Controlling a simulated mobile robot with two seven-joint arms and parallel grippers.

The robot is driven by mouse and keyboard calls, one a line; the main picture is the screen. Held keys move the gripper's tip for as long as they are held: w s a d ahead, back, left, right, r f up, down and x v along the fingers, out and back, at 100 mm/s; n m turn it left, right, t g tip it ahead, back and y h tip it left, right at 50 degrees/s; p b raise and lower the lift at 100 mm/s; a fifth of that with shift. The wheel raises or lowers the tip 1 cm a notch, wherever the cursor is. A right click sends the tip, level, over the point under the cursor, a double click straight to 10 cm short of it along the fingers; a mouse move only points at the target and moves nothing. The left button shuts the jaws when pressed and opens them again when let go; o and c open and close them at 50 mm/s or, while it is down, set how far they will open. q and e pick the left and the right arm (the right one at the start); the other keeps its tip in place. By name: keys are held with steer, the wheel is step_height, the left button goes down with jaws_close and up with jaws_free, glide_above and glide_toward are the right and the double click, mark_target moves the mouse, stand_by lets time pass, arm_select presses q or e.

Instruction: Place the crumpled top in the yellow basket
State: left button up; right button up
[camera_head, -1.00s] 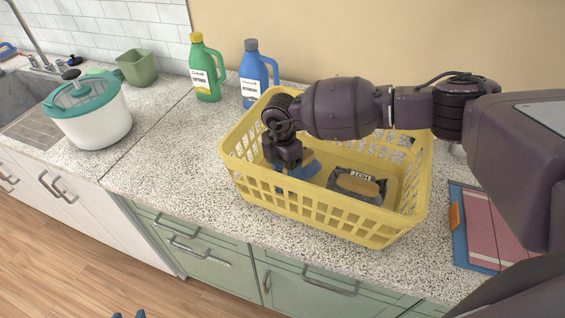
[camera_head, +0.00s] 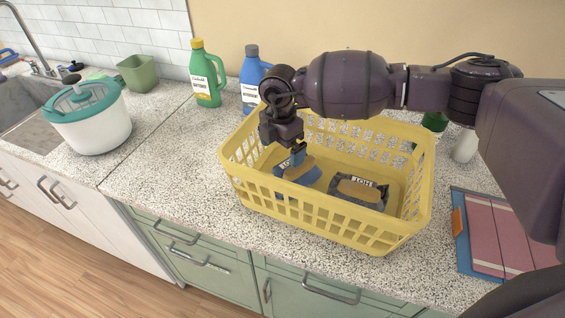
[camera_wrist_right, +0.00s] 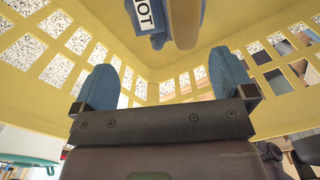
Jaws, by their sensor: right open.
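The yellow basket (camera_head: 330,222) stands on the speckled counter. A blue crumpled garment (camera_head: 304,178) with a tan patch and a white label lies inside it at the left. A dark grey crumpled garment (camera_head: 342,198) with a tan patch and a "HOT" label lies to its right. I cannot tell which one is the crumpled top. My right gripper (camera_head: 298,156) is open and points down just above the blue garment. In the right wrist view, its blue fingertips (camera_wrist_right: 165,78) stand apart with nothing between them, and a labelled garment (camera_wrist_right: 150,16) shows beyond. My left gripper is out of view.
A green bottle (camera_head: 207,78) and a blue bottle (camera_head: 251,77) stand behind the basket. Folded pink cloth (camera_head: 494,232) lies at the right. A white pot with a teal lid (camera_head: 92,122) stands at the left. The counter between pot and basket is clear.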

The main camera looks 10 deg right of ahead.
steer(key=shift+r, duration=2.15)
steer(key=shift+a, duration=0.15)
